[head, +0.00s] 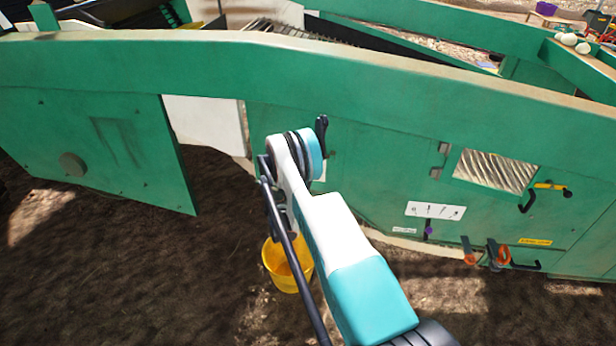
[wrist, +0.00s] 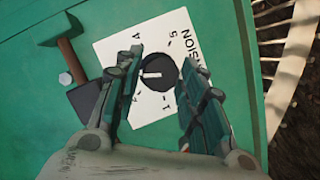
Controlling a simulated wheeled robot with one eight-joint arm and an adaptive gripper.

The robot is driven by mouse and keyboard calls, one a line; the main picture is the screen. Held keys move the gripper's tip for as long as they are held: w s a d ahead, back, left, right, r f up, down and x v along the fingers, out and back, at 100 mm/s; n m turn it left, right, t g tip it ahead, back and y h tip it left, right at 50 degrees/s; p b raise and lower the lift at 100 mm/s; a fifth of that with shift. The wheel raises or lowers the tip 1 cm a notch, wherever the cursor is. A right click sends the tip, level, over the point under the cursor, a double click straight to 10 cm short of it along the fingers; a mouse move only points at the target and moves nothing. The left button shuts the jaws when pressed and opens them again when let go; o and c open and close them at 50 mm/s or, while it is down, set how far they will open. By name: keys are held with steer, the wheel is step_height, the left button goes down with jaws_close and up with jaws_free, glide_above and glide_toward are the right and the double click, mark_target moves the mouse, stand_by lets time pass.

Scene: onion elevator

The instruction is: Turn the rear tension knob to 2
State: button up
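The tension knob (wrist: 157,71) is round and black, on a white dial plate (wrist: 118,57) fixed to the green panel. The letters "NSION" and the numbers 5, 4 and 1 can be read; other marks are partly hidden by the fingers. A short white mark shows on the knob's face, but I cannot tell which number it points to. My gripper (wrist: 162,62) is open, one finger on each side of the knob. I cannot tell whether either finger touches it. In the head view my arm hides the knob and most of the gripper.
A red-brown and black lever (wrist: 68,50) and a bolt head (wrist: 65,79) sit left of the plate. The green machine wall (head: 400,90) runs across the head view. A yellow bucket (head: 287,264) stands below my arm. Black handles (head: 527,201) stick out at right.

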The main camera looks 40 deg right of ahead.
stand_by(0.3)
step_height(320, 180, up, 9)
steer(key=shift+s+d+f, duration=0.1)
steer(key=shift+s+d, duration=0.05)
steer(key=shift+r, duration=0.6)
steer(key=shift+f, duration=0.1)
